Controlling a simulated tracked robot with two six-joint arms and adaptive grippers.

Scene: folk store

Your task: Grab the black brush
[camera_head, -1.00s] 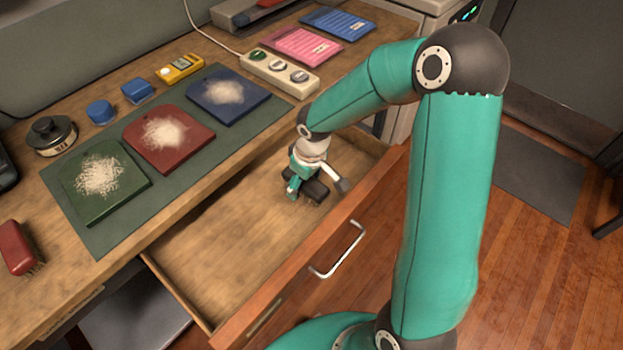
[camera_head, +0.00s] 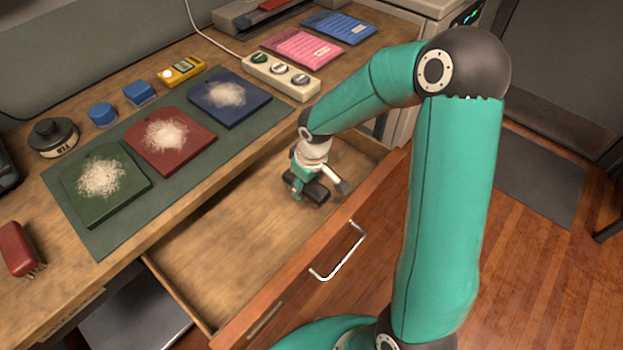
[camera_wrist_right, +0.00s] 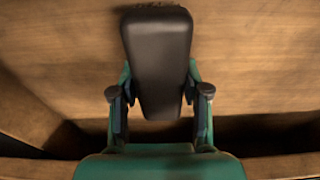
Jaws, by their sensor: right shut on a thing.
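The black brush (camera_head: 318,193) is inside the open wooden drawer (camera_head: 225,265), toward its right end. My right gripper (camera_head: 306,188) reaches down into the drawer and is shut on the brush. In the right wrist view the black brush (camera_wrist_right: 158,60) lies lengthwise between the two fingers of the right gripper (camera_wrist_right: 160,95), with some bristles at its far end. Whether the brush is clear of the drawer floor I cannot tell. My left gripper is not in view.
A red brush (camera_head: 17,250) lies on the desk at the left. Green (camera_head: 75,205), red (camera_head: 195,140) and blue (camera_head: 255,112) boards bear whitish piles on a dark mat. A power strip (camera_head: 281,77) lies behind the drawer. The drawer's front wall with its handle (camera_head: 338,252) stands before the gripper.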

